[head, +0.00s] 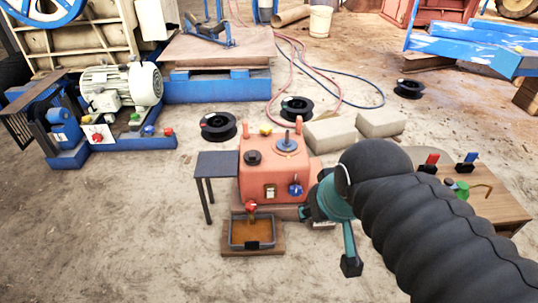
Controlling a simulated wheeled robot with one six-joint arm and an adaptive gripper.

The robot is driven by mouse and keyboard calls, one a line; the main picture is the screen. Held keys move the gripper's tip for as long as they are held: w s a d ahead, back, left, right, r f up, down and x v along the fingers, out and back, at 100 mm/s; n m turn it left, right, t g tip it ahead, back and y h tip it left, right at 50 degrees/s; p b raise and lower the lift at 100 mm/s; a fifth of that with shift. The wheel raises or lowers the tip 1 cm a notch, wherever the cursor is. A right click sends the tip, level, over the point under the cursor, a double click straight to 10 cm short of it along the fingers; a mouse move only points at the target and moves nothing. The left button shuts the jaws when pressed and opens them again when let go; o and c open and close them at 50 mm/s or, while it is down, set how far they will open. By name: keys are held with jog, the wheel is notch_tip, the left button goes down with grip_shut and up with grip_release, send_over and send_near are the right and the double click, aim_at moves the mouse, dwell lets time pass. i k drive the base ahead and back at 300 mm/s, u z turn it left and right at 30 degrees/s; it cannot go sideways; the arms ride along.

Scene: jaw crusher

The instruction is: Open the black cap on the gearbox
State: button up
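The gearbox (279,180) is a salmon-red box in the middle of the head view, standing on the dirt floor. The black cap (253,157) sits on its upper left part, apart from my gripper. My gripper (328,240) is teal with dark fingertips, just right of the gearbox's lower right side. Its two fingers are spread wide, with nothing seen between them. My black-sleeved arm comes in from the lower right and hides part of the gearbox's right side.
A blue-grey disc with a post (287,146) and a blue knob (295,190) are on the gearbox. A tray of brown liquid (251,245) stands in front under a red tap. A small dark table (217,163) is at left, a wooden table (500,208) at right. Floor at front left is clear.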

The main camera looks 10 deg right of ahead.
aim_at(251, 156)
jog(key=z, duration=0.2)
jog(key=i, duration=1)
